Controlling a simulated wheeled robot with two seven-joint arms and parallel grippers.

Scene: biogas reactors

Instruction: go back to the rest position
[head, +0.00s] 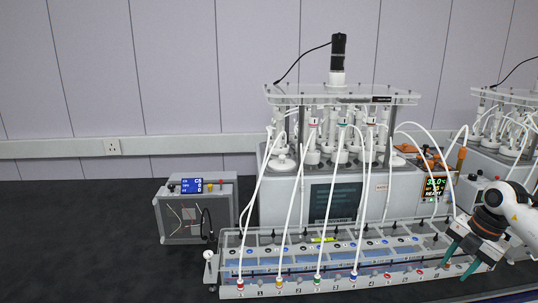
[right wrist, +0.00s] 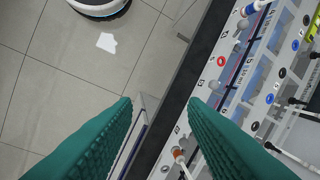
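My right gripper (head: 458,266) is at the right of the head view, over the front right part of the long clear rack. Its two teal fingers point down and to the left and stand apart. My left gripper is not in view.
A long clear rack (head: 225,272) with numbered ports and white tubes runs along the table front. A reactor unit (head: 285,200) stands behind it, a second at far right. A small box with a blue display (head: 180,225) stands left. The dark table (head: 80,240) is clear at left.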

